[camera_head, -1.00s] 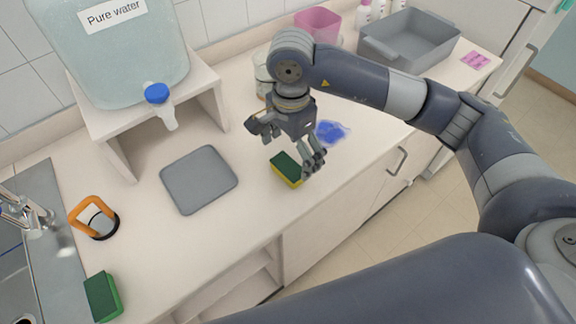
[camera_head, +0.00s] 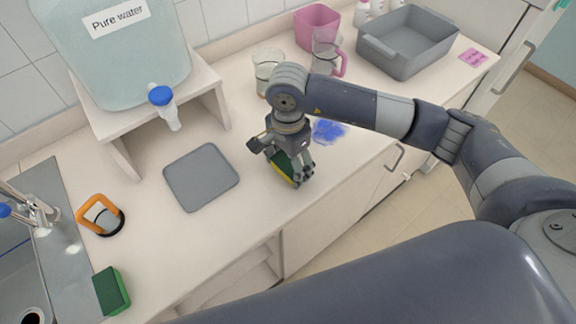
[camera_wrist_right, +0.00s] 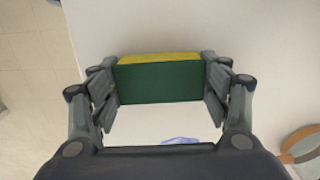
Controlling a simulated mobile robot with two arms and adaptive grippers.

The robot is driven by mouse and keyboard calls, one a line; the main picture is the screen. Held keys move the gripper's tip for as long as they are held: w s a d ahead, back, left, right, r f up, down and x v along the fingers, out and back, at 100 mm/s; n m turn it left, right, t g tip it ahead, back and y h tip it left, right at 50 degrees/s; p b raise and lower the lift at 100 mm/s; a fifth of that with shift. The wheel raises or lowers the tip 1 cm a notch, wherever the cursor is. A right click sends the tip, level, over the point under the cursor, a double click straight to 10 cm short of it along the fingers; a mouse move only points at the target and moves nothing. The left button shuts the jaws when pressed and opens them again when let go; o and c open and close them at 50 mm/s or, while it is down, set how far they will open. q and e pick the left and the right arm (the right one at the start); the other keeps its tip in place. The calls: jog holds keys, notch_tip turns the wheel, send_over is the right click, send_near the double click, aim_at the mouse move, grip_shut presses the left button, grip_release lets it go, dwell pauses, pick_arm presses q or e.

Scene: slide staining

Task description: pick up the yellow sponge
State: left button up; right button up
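The yellow sponge (camera_head: 283,164), with a dark green top layer and a yellow layer below, lies on the white counter near its front edge. My right gripper (camera_head: 291,174) is down over it and hides part of it. In the right wrist view the sponge (camera_wrist_right: 160,82) spans the space between the two fingers (camera_wrist_right: 162,92). One finger is at each end, with almost no gap. I cannot tell whether they press on it. My left gripper is not in view.
A grey mat (camera_head: 201,178) lies left of the sponge, a blue stain (camera_head: 328,130) behind it. A green sponge (camera_head: 111,291) and orange-handled tool (camera_head: 101,215) are beside the sink. A glass beaker (camera_head: 266,72), pink-handled jug (camera_head: 325,52) and grey tub (camera_head: 408,42) stand at the back.

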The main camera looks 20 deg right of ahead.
aim_at(289, 167)
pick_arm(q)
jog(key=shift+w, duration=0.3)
pick_arm(e)
jog(key=shift+r, duration=0.15)
jog(key=shift+r+b, duration=0.55)
jog(key=shift+r, duration=0.05)
jog(key=shift+s+r+b, duration=0.5)
jog(key=shift+r+b, duration=0.15)
jog(key=shift+r, duration=0.25)
pick_arm(q)
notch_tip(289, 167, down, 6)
jog(key=b, duration=0.4)
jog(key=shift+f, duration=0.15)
pick_arm(e)
jog(key=s+a+r, duration=0.1)
jog(key=s, duration=1.4)
jog(key=shift+a+r, duration=0.35)
jog(key=shift+a, duration=0.05)
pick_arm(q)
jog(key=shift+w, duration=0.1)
pick_arm(e)
jog(key=shift+c, duration=1)
jog(key=shift+w, duration=0.15)
